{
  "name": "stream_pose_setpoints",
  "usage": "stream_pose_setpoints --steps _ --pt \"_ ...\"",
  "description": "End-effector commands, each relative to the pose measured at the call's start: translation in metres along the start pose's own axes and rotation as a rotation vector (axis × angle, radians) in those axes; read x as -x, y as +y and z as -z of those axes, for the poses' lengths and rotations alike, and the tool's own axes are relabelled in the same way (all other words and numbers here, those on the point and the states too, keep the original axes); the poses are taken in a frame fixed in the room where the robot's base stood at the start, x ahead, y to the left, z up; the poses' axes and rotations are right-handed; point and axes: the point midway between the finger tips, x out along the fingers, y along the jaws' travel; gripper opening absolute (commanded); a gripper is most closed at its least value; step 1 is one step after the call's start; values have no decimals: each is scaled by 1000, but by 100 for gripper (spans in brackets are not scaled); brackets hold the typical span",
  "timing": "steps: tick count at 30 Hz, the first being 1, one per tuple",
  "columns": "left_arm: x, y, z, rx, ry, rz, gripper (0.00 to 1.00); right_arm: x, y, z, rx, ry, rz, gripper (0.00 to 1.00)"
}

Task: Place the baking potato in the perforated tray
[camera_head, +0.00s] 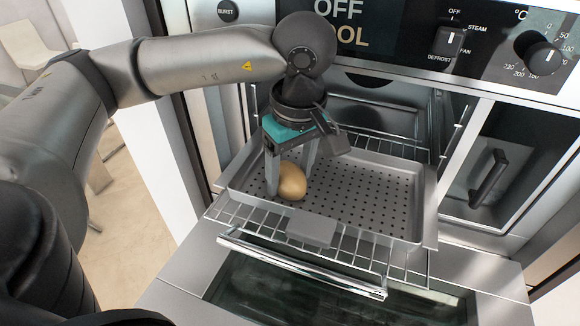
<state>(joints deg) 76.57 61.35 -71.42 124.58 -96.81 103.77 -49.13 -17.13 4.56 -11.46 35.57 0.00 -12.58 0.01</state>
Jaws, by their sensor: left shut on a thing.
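The baking potato (293,184) is a smooth, golden-brown oval at the left part of the perforated tray. The perforated tray (375,198) is grey with rows of small holes and a raised rim. My left gripper (288,178) reaches down from above and is shut on the potato, with one finger on its left and the other behind it. The potato is within the tray's outline, at or just above its floor; I cannot tell if it touches. My right gripper is not in view.
The tray sits on a wire rack (352,250) pulled out of the upper oven. A grey block (311,230) is at the tray's front edge. The lower oven's door handle (300,264) runs below. The control panel with knobs (540,56) overhangs behind.

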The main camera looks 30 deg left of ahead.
Motion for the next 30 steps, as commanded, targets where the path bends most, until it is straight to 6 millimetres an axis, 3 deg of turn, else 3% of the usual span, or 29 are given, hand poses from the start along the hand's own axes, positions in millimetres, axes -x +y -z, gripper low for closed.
stream_pose_setpoints --steps 10,11,18,30 --pt "-4 0 -1 0 -1 -1 3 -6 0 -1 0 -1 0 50" --pt "-4 0 -1 0 -1 0 69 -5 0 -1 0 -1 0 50" --pt "-3 0 -1 0 -1 0 96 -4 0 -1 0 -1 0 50" --pt "5 1 0 0 0 -3 97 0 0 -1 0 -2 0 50"
